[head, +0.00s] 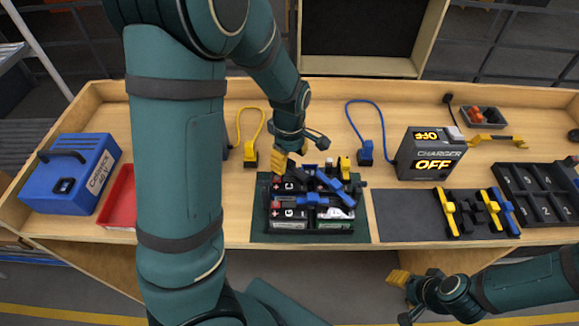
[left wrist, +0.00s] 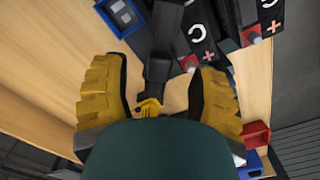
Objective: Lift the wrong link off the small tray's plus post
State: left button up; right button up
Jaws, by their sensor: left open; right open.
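The small tray (head: 362,213) stands on a dark green mat and holds several black cells. Blue links (head: 313,200) lie across the cell tops, one of them slanted (head: 328,182). A yellow piece (head: 344,166) stands at the tray's back. I cannot tell which link is the wrong one; the plus post is not clear. My left gripper (head: 290,156) is open above the tray's back left corner. In the left wrist view its yellow fingers (left wrist: 158,92) are apart, with a dark bar and a small yellow piece showing between them. My right gripper (head: 402,298) is open in front of the bench.
A charger (head: 431,153) reading OFF stands right of the tray. A dark mat (head: 404,221) bears yellow, black and blue links. A numbered rack (head: 540,192) is at far right. A blue case (head: 72,178) and red bin (head: 117,200) are left. Yellow and blue plugs (head: 366,152) stand behind.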

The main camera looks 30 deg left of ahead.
pick_arm(q)
notch_tip(320, 180, down, 2)
jog(key=shift+f, duration=0.1)
grip_shut()
dwell(0.4)
